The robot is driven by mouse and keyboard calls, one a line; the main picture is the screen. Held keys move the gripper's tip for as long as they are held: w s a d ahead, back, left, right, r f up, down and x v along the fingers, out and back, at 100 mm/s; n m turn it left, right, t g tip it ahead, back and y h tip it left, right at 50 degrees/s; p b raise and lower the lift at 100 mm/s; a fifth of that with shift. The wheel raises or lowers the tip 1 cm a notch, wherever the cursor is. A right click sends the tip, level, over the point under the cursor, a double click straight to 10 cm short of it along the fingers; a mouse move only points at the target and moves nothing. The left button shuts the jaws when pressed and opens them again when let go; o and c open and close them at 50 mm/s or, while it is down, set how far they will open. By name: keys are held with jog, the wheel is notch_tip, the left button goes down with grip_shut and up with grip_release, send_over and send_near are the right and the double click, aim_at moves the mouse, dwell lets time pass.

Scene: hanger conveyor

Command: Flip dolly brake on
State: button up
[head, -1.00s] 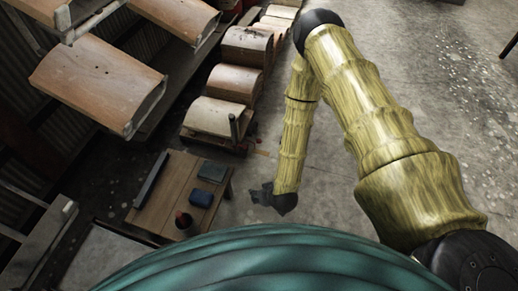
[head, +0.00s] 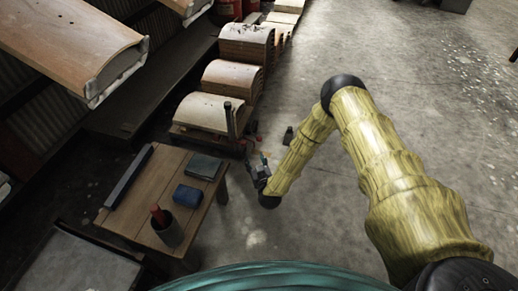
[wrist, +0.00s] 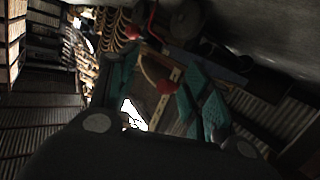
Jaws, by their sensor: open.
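The nearest dolly (head: 190,133) is a low dark base under a curved wood stack, with a dark upright post (head: 229,120) at its right corner. My gripper (head: 256,168) is low over the floor, just right of the table and in front of the dolly's right end. In the wrist view my gripper (wrist: 158,92) is open, with teal finger pads on both sides.
A wooden table (head: 170,180) left of my gripper holds a blue box (head: 187,195), a dark book (head: 204,167), a long dark bar and a cup (head: 167,228) with a red item.

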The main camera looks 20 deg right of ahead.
jog(key=t+h+b, duration=0.2)
jog(key=b, duration=0.2)
send_near(259, 139)
jog(key=shift+s+a+f, duration=0.1)
jog(key=shift+a+f, duration=0.05)
jog(key=shift+f, duration=0.55)
jog(key=shift+w+d+m+b, duration=0.3)
jog(key=shift+w+b, duration=0.05)
jog(key=shift+b, duration=0.05)
jog(key=w+b, duration=0.1)
jog(key=w, duration=0.2)
jog(key=w+b, duration=0.2)
jog(key=w+d+b, duration=0.1)
jog(key=w+b, duration=0.1)
jog(key=w, duration=0.1)
jog(key=shift+w+d, duration=0.1)
jog(key=shift+w, duration=0.25)
jog(key=shift+w+d+r+b, duration=0.1)
jog(key=shift+w+b, duration=0.2)
jog(key=shift+w, duration=0.55)
